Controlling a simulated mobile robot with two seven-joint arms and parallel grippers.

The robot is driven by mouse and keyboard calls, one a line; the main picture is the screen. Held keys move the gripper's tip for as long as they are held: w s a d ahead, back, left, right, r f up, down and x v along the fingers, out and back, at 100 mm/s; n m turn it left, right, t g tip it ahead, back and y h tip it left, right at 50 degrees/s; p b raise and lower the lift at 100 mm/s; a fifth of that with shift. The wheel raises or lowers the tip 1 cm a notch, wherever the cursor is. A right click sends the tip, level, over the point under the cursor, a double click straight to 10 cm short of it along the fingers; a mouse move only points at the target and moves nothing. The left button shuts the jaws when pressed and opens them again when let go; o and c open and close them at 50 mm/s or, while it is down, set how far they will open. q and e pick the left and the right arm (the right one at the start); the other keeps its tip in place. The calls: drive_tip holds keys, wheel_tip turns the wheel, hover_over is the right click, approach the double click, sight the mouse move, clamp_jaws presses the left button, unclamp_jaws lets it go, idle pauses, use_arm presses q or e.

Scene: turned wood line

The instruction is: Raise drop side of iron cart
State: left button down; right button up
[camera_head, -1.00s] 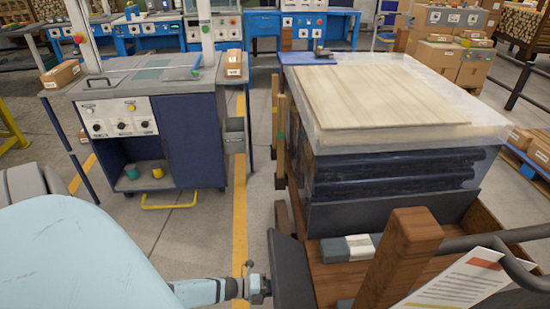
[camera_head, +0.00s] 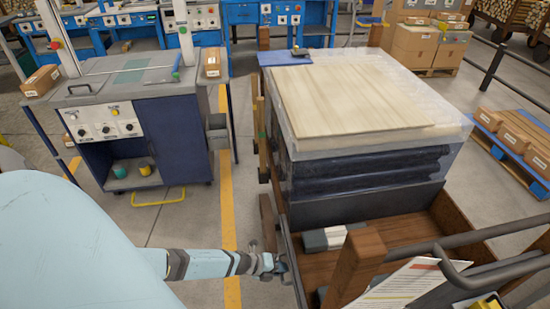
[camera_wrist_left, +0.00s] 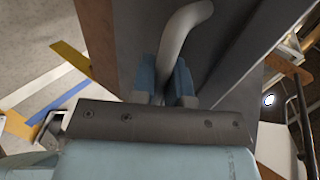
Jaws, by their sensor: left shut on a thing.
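The cart (camera_head: 405,236) at the lower right has a brown wooden bed, a wooden post and grey metal rails. Its drop side (camera_head: 291,250) is a dark grey panel along the cart's left edge. In the head view it shows nearly edge-on and looks close to upright. My left gripper (camera_head: 280,266) is at the outer face of this panel. In the left wrist view, the blue fingers (camera_wrist_left: 175,82) are shut around a grey bent handle (camera_wrist_left: 184,35) in front of the dark panel (camera_wrist_left: 245,50). My right gripper is not in view.
A grey and white block (camera_head: 325,238) lies on the bed. A printed sheet (camera_head: 405,285) is at the front. A blue machine cabinet (camera_head: 170,140) stands left, with floor between.

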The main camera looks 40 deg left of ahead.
use_arm(q)
drive_tip(key=shift+w+d+r, duration=0.25)
drive_tip(key=shift+w+d, duration=0.15)
drive_tip(key=shift+w, duration=0.05)
idle(0.3)
drive_tip(key=c, duration=1.1)
unclamp_jaws()
drive_tip(key=p+v, duration=0.1)
drive_tip(key=v, duration=1.2)
drive_tip(key=shift+s+a+r+p, duration=0.2)
drive_tip(key=shift+s+p, duration=0.1)
drive_tip(key=shift+p, duration=0.1)
